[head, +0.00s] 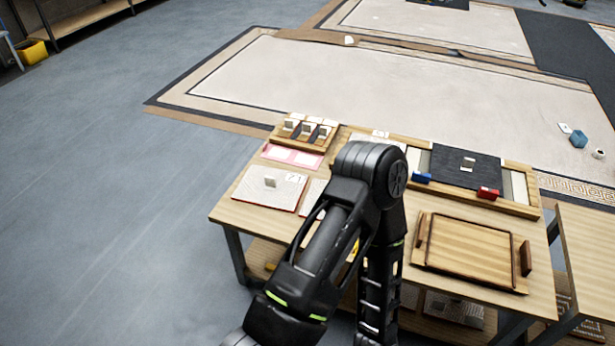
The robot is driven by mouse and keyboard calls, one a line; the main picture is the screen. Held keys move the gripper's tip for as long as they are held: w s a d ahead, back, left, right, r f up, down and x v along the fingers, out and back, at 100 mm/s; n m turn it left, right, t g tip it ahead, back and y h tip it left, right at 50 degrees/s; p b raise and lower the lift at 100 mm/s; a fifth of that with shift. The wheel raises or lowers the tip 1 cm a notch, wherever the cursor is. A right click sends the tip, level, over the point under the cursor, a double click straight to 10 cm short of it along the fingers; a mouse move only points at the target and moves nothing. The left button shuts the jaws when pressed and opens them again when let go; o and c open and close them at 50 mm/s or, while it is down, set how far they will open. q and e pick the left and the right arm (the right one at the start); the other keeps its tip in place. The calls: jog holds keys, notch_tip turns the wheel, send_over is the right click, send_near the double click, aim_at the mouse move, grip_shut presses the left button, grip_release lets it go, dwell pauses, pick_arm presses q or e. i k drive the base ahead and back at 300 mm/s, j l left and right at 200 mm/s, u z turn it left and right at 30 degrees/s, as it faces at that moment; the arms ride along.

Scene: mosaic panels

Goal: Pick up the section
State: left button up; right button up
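Several mosaic pieces could be the section, and I cannot tell which one is meant. A pale panel with a red edge and a small upright block (270,182) lies at the table's left side. A second pale panel (312,195) beside it is partly hidden by my arm. A dark panel (450,167) with a small block on it sits in a wooden frame (520,208) at the back right. One of my arms rises from the bottom middle, bends above the table and drops along its front. No gripper fingers show in the view.
A wooden tray with handles (465,287) lies empty at the table's (252,222) front right. A rack of small blocks (318,145) stands at the back left. Blue (422,178) and red (488,193) clamps sit on the frame. Open floor (130,230) lies left.

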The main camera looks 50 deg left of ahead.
aim_at(263, 186)
jog(key=j+z, duration=0.15)
jog(key=j, duration=0.4)
jog(key=j+z, duration=0.15)
jog(key=j, duration=0.35)
jog(key=k+j+z, duration=0.15)
jog(key=j, duration=0.4)
jog(key=j+z, duration=0.1)
jog(key=j, duration=0.4)
jog(key=k+j+z, duration=0.15)
jog(key=j, duration=0.35)
jog(key=k+j, duration=0.1)
jog(key=j, duration=0.35)
jog(key=k+j, duration=0.1)
jog(key=j, duration=0.35)
